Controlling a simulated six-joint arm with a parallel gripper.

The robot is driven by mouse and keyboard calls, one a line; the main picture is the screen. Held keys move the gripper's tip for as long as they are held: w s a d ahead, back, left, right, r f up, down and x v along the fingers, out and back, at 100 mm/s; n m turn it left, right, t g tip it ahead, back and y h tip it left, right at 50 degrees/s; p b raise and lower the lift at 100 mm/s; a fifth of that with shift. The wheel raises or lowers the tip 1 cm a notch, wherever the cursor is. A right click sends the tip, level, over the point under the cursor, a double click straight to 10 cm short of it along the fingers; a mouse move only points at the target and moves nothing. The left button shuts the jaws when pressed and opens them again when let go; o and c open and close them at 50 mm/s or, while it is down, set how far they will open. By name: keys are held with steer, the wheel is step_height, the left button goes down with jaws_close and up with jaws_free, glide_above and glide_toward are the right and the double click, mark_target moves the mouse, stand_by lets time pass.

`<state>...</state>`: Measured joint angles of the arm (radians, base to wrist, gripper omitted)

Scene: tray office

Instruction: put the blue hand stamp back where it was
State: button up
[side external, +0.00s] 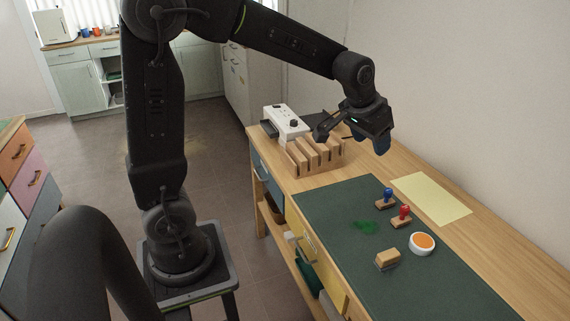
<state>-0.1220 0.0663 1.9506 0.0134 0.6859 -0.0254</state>
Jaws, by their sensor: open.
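The blue hand stamp (387,197) stands upright on its wooden base on the dark green mat (340,204). Its blue knob points up. A red hand stamp (402,216) stands just in front of it, to the right. My gripper (350,139) is open, high above the desk near the slotted wooden rack, up and to the left of the blue stamp. It is apart from both stamps. I see nothing clearly held between the fingers.
The slotted wooden rack (314,157) stands behind the mat, with a white device (287,121) behind it. A yellow sheet (431,197), a white dish with orange contents (422,243), a wooden block (387,259) and a green mark (365,227) lie around the stamps. The wall is at the right.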

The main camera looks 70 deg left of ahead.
steer(key=s+d+r, duration=0.1)
steer(key=s+d, duration=0.1)
steer(key=s, duration=0.9)
steer(key=s+d+r+m, duration=0.1)
steer(key=s+d, duration=0.2)
steer(key=s, duration=0.8)
steer(key=shift+s+d+r+m+t+h, duration=0.15)
steer(key=shift+d+m+t+h, duration=0.05)
steer(key=shift+m+t+h, duration=0.1)
